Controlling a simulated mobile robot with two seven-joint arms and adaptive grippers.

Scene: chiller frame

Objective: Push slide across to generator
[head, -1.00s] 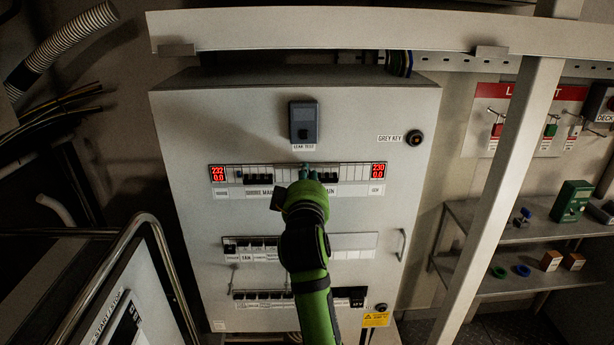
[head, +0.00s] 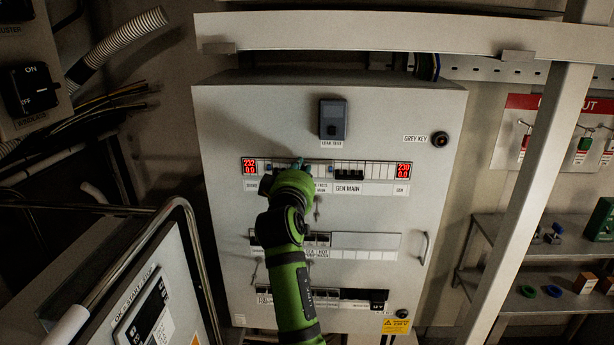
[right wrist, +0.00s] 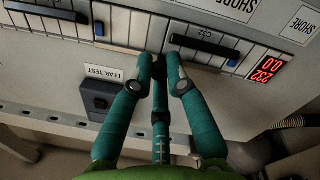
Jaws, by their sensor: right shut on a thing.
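My right gripper (head: 299,164) is at the upper breaker row of the grey panel (head: 228,112), on the left side of that row. In the right wrist view its teal fingers (right wrist: 161,62) are drawn close together against the row. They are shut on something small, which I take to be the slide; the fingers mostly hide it. The GEN MAIN breaker (head: 349,169) lies to the right of my gripper in the head view. My left gripper is not in view.
Red displays stand at the row's left end (head: 249,167) and right end (head: 404,170). The LEAK TEST box (head: 333,119) is above the row. Lower breaker rows (head: 350,245) lie below. A control stand with a metal rail (head: 150,215) is at the left, a post (head: 525,190) at the right.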

